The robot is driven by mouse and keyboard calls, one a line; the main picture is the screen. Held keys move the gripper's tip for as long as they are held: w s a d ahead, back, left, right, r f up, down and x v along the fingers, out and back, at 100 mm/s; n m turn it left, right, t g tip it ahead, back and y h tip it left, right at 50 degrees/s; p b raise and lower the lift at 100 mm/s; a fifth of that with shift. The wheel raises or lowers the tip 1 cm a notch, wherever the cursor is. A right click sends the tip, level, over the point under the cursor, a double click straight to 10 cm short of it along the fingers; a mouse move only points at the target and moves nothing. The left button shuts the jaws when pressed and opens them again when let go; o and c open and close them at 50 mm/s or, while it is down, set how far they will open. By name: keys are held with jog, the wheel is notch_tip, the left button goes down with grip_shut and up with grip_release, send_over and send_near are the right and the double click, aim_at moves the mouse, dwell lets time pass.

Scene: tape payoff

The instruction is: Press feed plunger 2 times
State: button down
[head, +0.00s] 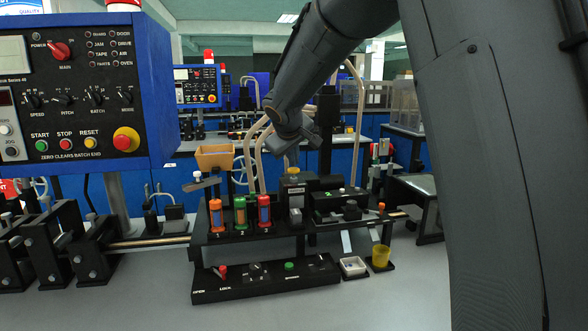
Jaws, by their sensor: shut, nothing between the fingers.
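My gripper (297,142) is shut and empty. It hangs above the black tape machine (265,288) in the middle of the head view, partly merged with the dark parts behind it. Just below it stands a grey block with a yellow top (293,171), with a visible space between them. I cannot tell for sure which part is the feed plunger. Three capped cylinders stand at the machine's left: one orange (216,215), one green (240,212) and one red (264,212).
The blue control panel (85,85) with knobs and buttons fills the upper left. An orange hopper (214,158) stands behind the cylinders. A small white tray (353,266) and a yellow cup (381,256) sit at the machine's right. The light tabletop (390,305) is clear in front.

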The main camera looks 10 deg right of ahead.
aim_at(294, 170)
jog(key=shift+f+b, duration=0.95)
dwell(0.9)
jog(key=shift+r, duration=0.1)
jog(key=shift+r+p, duration=1.25)
jog(key=shift+r, duration=0.4)
notch_tip(294, 170, up, 5)
jog(key=p, duration=0.4)
jog(key=shift+s+f, duration=0.1)
dwell(2.0)
jog(key=s+f+m+g+y, duration=0.1)
jog(key=s+f+g, duration=0.1)
jog(key=s+f, duration=0.6)
jog(key=s+f+m+g+y, duration=0.1)
jog(key=s+f, duration=0.8)
jog(key=s, duration=1)
jog(key=s+f+m+g, duration=0.3)
jog(key=s+f, duration=0.5)
jog(key=s, duration=0.5)
jog(key=shift+s+d+f+g+y, duration=0.15)
jog(key=shift+s+d+g+y, duration=0.25)
jog(key=shift+g, duration=0.5)
